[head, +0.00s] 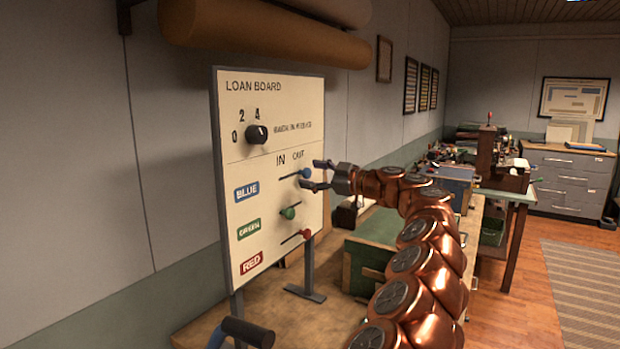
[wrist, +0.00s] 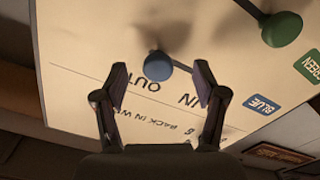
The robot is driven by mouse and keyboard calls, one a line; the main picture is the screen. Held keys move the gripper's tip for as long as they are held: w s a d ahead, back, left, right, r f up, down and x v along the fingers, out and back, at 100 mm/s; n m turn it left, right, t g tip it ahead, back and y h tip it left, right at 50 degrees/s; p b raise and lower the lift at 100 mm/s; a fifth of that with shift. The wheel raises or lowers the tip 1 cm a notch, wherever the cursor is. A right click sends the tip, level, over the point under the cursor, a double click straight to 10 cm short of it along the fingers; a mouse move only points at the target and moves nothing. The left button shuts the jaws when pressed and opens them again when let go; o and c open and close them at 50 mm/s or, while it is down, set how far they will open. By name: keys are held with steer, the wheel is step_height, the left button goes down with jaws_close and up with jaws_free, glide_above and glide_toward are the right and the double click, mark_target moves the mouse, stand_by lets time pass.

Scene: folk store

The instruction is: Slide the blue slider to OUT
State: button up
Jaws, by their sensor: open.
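The loan board (head: 262,120) stands upright on the workbench, with IN and OUT marked above three slider slots. The blue slider (head: 305,173) is a round knob at the right, OUT end of the top slot, with bare slot showing on its IN side. My gripper (head: 317,175) is open in front of the board, close to the blue knob. In the wrist view the blue knob (wrist: 158,67) shows between the two spread fingertips, with a gap on each side. The OUT lettering is near it and IN is farther right. Whether the fingers straddle its depth is unclear.
The green slider (head: 288,213) and red slider (head: 305,234) sit below on the board. A black dial (head: 257,134) is above. A green box (head: 372,250) stands on the bench to the right; a blue-handled object (head: 247,332) is at the front.

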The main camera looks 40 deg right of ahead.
steer(key=b+v, duration=0.4)
steer(key=v, duration=0.3)
steer(key=shift+s+d, duration=0.15)
steer(key=shift+s, duration=0.25)
stand_by(0.3)
stand_by(0.4)
